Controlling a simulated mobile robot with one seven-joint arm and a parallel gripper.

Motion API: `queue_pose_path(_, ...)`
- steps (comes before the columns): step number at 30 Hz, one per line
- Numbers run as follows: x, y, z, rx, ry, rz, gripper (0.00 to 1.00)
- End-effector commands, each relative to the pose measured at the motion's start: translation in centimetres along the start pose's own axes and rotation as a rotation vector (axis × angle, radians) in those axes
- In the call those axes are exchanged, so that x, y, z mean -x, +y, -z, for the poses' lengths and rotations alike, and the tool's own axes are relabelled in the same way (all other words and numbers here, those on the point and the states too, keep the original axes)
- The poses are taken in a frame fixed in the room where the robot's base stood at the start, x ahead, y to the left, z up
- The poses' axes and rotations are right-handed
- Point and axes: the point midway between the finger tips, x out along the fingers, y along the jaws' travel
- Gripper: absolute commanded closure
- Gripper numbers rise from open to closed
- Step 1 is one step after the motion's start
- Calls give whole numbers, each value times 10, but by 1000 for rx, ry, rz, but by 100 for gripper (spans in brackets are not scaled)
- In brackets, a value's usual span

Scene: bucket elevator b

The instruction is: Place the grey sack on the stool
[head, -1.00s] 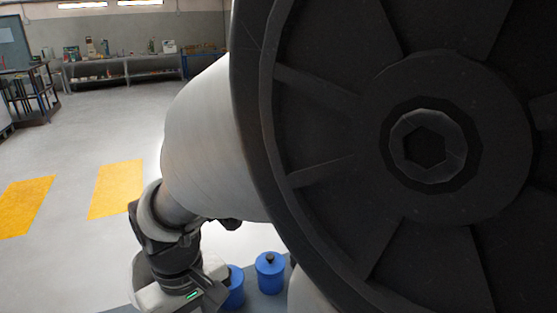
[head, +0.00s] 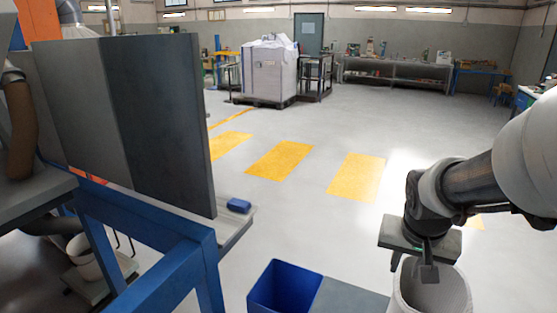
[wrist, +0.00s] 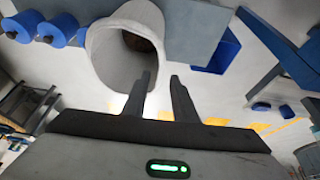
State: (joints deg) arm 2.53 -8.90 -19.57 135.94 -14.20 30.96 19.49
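A pale grey, open-topped, sack-like thing (head: 445,292) stands at the lower right of the head view, cut off by the frame. I take it for the grey sack; its round mouth and darker inside show in the wrist view (wrist: 103,62). My gripper (head: 428,272) points down at its rim. In the wrist view its two fingers (wrist: 163,78) are apart, with one overlapping the sack's edge. I cannot tell whether they touch it. A small brown stool-like thing (head: 502,93) stands far off at the right, near a blue bench.
A blue open bin (head: 282,288) and a grey flat surface (head: 345,300) lie left of the sack. A blue frame (head: 165,240) with a dark panel (head: 150,110) blocks the left. Blue canisters (wrist: 62,28) show in the wrist view.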

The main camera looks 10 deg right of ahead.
Motion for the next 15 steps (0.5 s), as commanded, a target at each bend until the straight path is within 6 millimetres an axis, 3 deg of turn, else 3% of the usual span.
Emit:
queue_pose_path(5, -27, 2, -2, -4, -7, -5, 75)
queue_pose_path(15, -101, 2, -2, -5, -5, -5, 75)
